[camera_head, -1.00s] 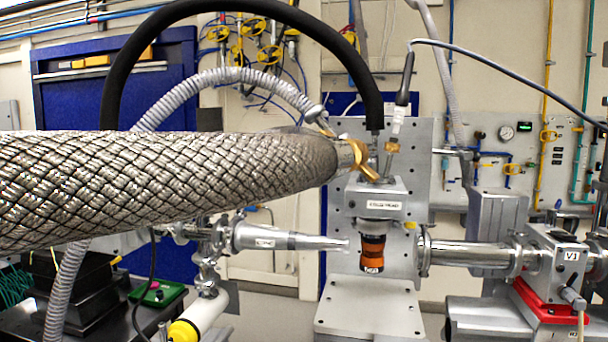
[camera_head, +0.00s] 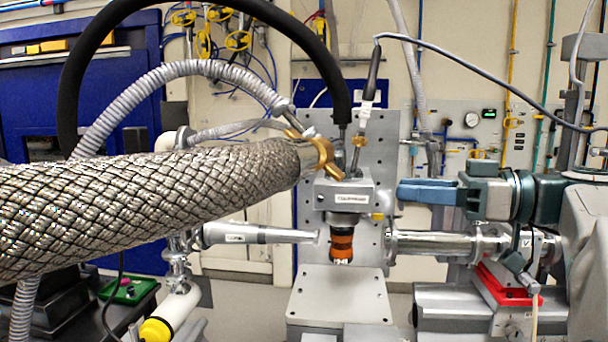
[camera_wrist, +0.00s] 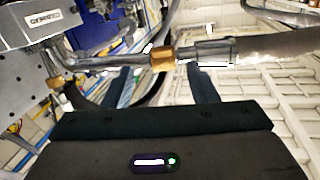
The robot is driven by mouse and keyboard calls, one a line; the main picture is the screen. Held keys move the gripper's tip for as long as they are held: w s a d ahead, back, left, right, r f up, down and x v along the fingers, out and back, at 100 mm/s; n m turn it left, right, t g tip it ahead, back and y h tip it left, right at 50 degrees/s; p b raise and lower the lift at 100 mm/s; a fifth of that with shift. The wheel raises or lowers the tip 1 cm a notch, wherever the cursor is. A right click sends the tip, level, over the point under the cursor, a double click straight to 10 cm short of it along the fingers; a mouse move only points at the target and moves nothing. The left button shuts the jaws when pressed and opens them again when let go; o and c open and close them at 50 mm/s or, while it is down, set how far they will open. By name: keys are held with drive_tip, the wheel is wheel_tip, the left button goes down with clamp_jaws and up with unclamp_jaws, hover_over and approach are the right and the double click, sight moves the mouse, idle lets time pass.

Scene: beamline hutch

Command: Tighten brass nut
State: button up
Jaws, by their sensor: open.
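A small brass nut (camera_head: 359,140) sits on a thin upright line above the grey cold head block (camera_head: 343,192). A larger brass piece (camera_head: 318,155) is at the end of the braided hose (camera_head: 150,210). My gripper (camera_head: 402,191), with blue fingers, is at the right of the cold head, apart from it and pointing left. In the wrist view a brass nut (camera_wrist: 163,58) on a steel tube shows above the gap between the open, empty fingers (camera_wrist: 162,85). I cannot tell its distance from the fingertips. The labelled block (camera_wrist: 45,25) is at upper left.
The braided hose crosses the left side of the head view. A black hose (camera_head: 215,10) arches above. A cable with a black sleeve (camera_head: 374,70) rises over the nut. A beam pipe (camera_head: 435,242) and a red-based valve (camera_head: 505,285) lie below my arm.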

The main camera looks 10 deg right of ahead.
sight(343, 178)
drive_tip(key=p+x, duration=0.1)
drive_tip(key=x, duration=0.3)
drive_tip(key=p+x, duration=0.1)
drive_tip(key=x, duration=0.4)
drive_tip(key=r+p+x, duration=0.1)
drive_tip(key=x, duration=0.3)
drive_tip(key=shift+a+p, duration=0.25)
drive_tip(key=shift+p, duration=0.05)
drive_tip(key=c, duration=0.7)
